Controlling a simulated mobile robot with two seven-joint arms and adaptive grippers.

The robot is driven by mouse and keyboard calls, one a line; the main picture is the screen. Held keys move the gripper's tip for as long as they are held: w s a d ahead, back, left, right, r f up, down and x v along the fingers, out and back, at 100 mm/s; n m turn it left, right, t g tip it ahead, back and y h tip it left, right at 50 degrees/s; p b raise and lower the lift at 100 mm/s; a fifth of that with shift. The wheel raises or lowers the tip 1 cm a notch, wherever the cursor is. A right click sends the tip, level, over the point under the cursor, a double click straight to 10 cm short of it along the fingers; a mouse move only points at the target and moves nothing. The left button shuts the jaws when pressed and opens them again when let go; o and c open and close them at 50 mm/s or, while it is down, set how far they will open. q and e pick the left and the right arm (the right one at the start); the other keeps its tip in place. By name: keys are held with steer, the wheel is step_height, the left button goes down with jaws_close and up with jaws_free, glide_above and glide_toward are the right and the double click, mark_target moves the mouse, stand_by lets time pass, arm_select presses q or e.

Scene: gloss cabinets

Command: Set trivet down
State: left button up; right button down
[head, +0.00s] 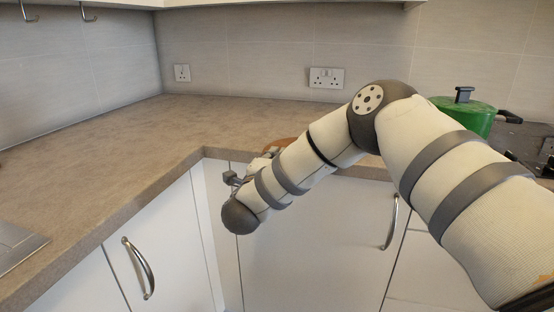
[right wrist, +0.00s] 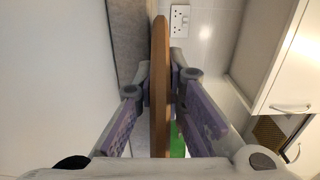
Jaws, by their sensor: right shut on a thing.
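The trivet is a flat, brown wooden piece. In the head view its rounded edge (head: 281,144) shows behind my right forearm, over the counter's front edge near the inner corner. In the right wrist view the trivet (right wrist: 160,75) is seen edge-on, standing between the fingers of my right gripper (right wrist: 162,88), which is shut on it. In the head view the arm and wrist hide most of this gripper and much of the trivet. I cannot tell whether the trivet touches the counter. My left gripper is in neither view.
The brown countertop (head: 120,150) is L-shaped, with wide bare room at left and back. A green pot (head: 468,118) stands at the right beside a dark hob (head: 525,143). White cabinets (head: 310,240) with bar handles lie below. Sockets (head: 326,77) are on the tiled wall.

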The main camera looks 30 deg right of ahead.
steer(key=shift+f, duration=0.15)
steer(key=c, duration=1.7)
jaws_free()
steer(key=shift+o, duration=0.2)
